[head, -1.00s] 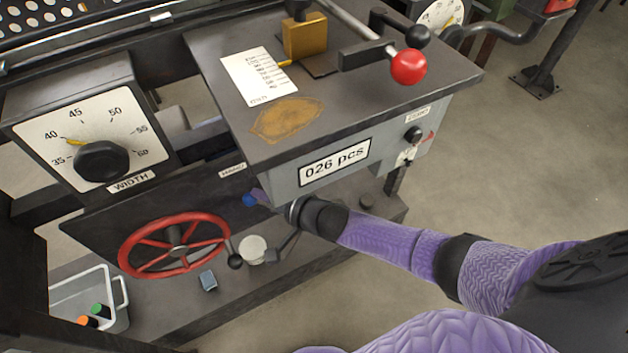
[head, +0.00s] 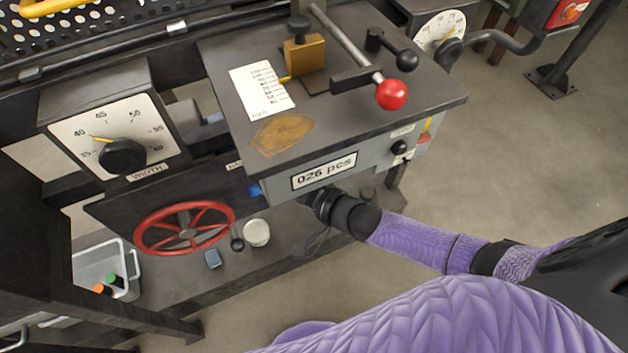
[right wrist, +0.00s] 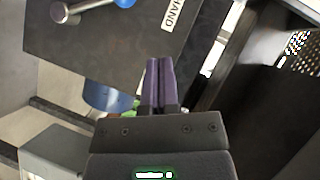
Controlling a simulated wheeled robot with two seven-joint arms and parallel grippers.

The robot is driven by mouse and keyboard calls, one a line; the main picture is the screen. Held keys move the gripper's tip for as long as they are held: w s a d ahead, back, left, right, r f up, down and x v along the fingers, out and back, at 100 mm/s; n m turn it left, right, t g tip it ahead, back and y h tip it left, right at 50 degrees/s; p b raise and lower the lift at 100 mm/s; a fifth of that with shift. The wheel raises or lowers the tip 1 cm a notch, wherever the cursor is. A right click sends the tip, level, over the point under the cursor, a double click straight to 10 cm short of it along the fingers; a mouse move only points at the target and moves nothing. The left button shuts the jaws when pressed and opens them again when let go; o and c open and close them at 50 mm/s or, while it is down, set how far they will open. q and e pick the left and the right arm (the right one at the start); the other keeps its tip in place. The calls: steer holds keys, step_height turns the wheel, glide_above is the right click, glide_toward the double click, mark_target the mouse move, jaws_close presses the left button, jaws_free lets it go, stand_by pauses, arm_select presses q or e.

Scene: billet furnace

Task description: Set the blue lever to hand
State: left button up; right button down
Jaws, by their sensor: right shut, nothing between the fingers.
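The blue lever's knob (head: 255,190) shows beside the lower left edge of the grey counter box in the head view. In the right wrist view the lever (right wrist: 97,4) is a metal rod at the top edge, with its blue end to the right of a round metal pivot. A white HAND label (right wrist: 173,15) is on the dark panel right of the blue end. My right gripper (right wrist: 159,68) is shut and empty, below the label and apart from the lever. In the head view the box hides its fingers. My left gripper is not in view.
The grey box (head: 365,172) overhangs my right wrist. A bin (head: 132,262) is at lower left.

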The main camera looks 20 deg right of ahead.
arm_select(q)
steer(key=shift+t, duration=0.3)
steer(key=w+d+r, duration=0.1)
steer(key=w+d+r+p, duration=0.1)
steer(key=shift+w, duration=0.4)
arm_select(e)
steer(key=v, duration=0.4)
steer(key=shift+s+r, duration=0.15)
steer(key=shift+r, duration=0.2)
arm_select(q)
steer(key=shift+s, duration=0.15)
